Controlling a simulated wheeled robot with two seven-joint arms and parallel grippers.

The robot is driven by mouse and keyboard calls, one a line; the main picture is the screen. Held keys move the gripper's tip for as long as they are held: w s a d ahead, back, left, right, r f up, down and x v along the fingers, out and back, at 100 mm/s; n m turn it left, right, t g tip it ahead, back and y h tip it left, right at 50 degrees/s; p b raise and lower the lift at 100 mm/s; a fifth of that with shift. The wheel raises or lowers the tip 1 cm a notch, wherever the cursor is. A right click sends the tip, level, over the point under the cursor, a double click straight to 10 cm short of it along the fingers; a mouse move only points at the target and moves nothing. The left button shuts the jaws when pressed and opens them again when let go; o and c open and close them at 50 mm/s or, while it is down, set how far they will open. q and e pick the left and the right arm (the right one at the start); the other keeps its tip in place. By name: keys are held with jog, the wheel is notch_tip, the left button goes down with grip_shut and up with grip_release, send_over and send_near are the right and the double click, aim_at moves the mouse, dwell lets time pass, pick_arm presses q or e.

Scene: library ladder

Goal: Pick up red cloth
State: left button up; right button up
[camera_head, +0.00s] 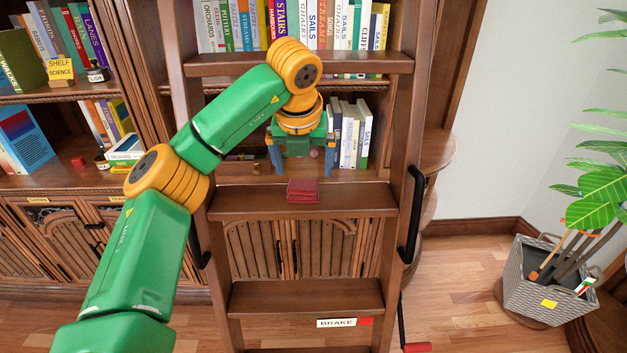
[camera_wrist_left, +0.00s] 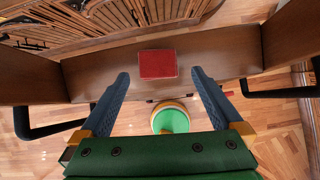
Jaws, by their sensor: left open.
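The red cloth (camera_head: 303,190) is a small folded stack lying on a wooden step of the ladder, near the middle of that step. It also shows in the left wrist view (camera_wrist_left: 158,64) as a red rectangle on the step. The gripper is open, empty and apart from the cloth. My right gripper is not in view.
The wooden ladder (camera_head: 225,205) has side rails and black handles (camera_head: 411,215) on both sides. Shelves of books (camera_head: 351,135) stand behind it. A basket (camera_head: 545,290) and plant stand at right. The step beside the cloth is clear.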

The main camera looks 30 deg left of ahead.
aim_at(303, 184)
pick_arm(q)
jog(key=x, duration=0.1)
jog(key=p+x, duration=0.1)
jog(key=x, duration=0.3)
jog(key=shift+s+a+p, duration=0.3)
jog(key=shift+a+p, duration=0.05)
jog(key=shift+p, duration=0.05)
jog(key=shift+w+f, duration=0.2)
jog(key=shift+f, duration=0.1)
jog(key=shift+d, duration=0.2)
jog(key=shift+c, duration=0.2)
jog(key=shift+s, duration=0.1)
jog(key=c, duration=1.1)
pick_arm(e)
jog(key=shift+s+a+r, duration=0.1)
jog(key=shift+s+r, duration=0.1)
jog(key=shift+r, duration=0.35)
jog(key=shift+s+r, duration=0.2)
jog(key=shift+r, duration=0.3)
pick_arm(q)
jog(key=shift+c, duration=0.2)
